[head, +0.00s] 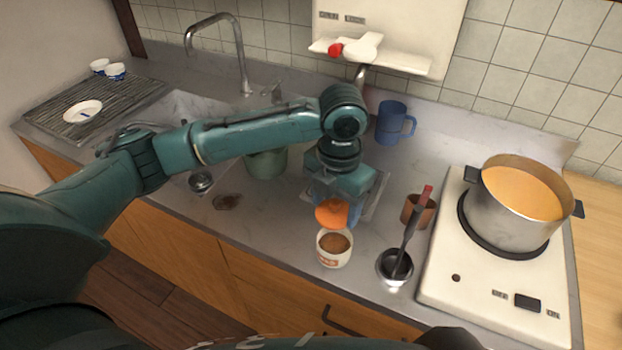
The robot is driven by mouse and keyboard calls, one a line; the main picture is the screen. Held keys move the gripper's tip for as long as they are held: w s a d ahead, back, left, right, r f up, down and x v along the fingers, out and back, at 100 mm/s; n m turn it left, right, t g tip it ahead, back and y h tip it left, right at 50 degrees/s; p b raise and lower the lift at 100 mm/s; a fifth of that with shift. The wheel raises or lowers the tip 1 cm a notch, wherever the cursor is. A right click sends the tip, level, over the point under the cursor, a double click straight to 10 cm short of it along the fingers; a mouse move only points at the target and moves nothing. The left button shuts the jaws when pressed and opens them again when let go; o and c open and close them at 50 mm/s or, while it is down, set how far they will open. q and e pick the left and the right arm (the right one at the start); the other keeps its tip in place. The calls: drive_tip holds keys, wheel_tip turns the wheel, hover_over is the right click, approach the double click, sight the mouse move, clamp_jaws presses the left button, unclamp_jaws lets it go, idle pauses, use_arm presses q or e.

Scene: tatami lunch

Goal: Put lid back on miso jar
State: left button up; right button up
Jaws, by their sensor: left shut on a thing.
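The miso jar (322,257) is a small white jar with a red mark, standing upright near the counter's front edge. Its top is open and brown paste shows inside. My left gripper (335,198) is shut on the orange lid (331,213). The lid is tilted, with its broad face toward me, just above and behind the jar's far rim. Whether it touches the rim I cannot tell. The gripper's fingers are partly hidden behind the lid. My right gripper is not in view.
A metal cup (393,281) with a ladle stands right of the jar, with a brown cup (416,212) behind it. A pot (510,228) of orange soup sits on the stove (440,268). A blue mug (389,125) and green container (266,165) stand behind.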

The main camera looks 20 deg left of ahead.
use_arm(q)
drive_tip(key=shift+s+d+r+m, duration=0.1)
drive_tip(key=shift+s+d+m, duration=0.05)
drive_tip(key=shift+d+m, duration=0.2)
drive_tip(key=shift+f, duration=0.95)
wheel_tip(320, 180, down, 2)
drive_tip(key=b, duration=0.2)
drive_tip(key=shift+b, duration=0.3)
drive_tip(key=shift+f+b, duration=0.45)
drive_tip(key=shift+f, duration=0.8)
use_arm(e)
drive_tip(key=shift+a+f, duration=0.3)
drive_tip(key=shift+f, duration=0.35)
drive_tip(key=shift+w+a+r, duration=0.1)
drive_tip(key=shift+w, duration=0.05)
use_arm(q)
drive_tip(key=shift+r+p, duration=0.1)
drive_tip(key=shift+p, duration=0.25)
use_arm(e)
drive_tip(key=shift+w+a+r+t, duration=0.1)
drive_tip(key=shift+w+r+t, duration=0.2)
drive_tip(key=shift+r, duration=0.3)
